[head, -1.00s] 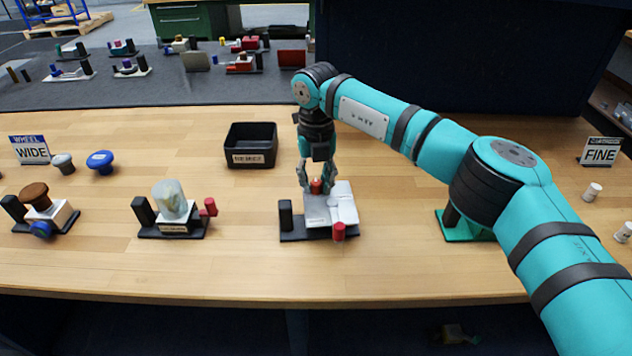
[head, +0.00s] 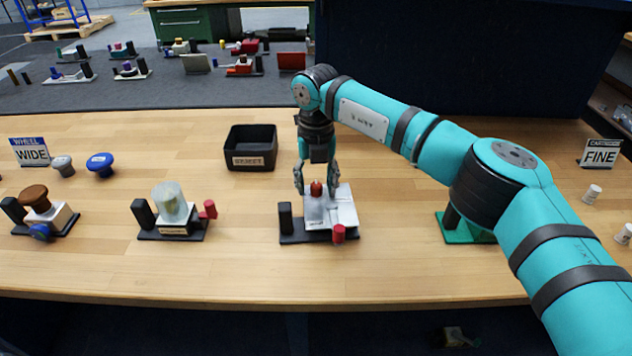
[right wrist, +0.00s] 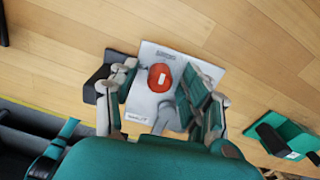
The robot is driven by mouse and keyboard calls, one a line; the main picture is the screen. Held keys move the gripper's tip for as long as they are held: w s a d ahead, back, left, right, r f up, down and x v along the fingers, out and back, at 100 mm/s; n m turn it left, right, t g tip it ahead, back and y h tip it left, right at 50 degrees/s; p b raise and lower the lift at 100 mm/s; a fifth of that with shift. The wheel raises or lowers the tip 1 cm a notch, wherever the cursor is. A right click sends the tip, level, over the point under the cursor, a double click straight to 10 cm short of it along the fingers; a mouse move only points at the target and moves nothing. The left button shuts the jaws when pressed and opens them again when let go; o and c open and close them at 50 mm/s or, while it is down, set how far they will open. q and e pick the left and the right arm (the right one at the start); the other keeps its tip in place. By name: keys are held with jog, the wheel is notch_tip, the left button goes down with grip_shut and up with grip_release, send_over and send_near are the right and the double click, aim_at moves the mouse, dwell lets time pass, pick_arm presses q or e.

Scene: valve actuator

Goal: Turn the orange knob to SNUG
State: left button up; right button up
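The orange-red knob (head: 316,188) stands on a light grey panel (head: 343,208) of a black-based fixture at the middle of the bench. In the right wrist view, the knob (right wrist: 160,77) shows a short white mark pointing roughly up and down the picture. Small labels on the panel (right wrist: 150,103) are too small to read surely. My right gripper (head: 316,184) is directly over the fixture, its fingers on both sides of the knob. In the right wrist view the fingers (right wrist: 160,92) are spread with gaps to the knob. My left gripper is not in view.
A red knob (head: 339,233) and a black post (head: 285,217) are on the same fixture. A black bin (head: 251,148) stands behind left. A fixture with a cloudy cover (head: 174,202) is to the left. A green stand (head: 460,226) is to the right, partly behind my arm.

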aim_at(316, 183)
notch_tip(316, 183, up, 12)
dwell(0.6)
